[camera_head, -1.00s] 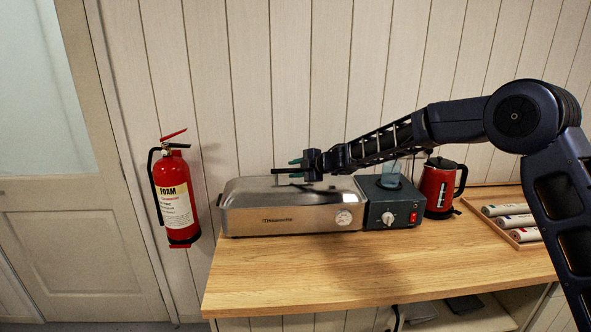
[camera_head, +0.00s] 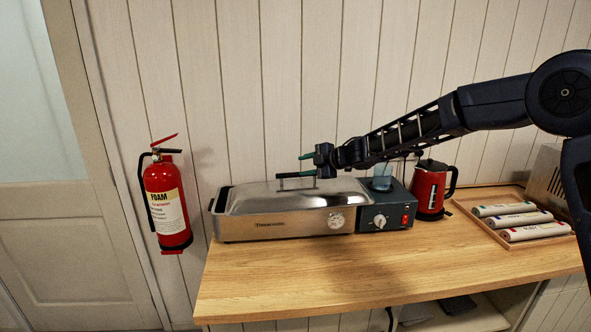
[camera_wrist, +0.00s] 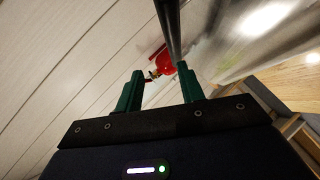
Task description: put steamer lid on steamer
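The steamer (camera_head: 285,229) is a long steel box with a dial, standing on the counter. The domed steel steamer lid (camera_head: 262,198) lies over it, shifted toward the right end, with a dark gap at the left rim. Its dark bar handle (camera_head: 287,176) is on top; the bar also shows in the wrist view (camera_wrist: 171,25). My gripper (camera_head: 303,165) is at the handle's right end. In the wrist view its green fingers (camera_wrist: 160,88) are apart, with the bar close to the right finger. Whether they touch is unclear.
A dark control box (camera_head: 385,217) adjoins the steamer's right end, with a blue translucent cup (camera_head: 382,178) on it. A red kettle (camera_head: 430,190) and a tray (camera_head: 505,240) of rolls stand further right. A fire extinguisher (camera_head: 167,205) hangs left. The front counter is clear.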

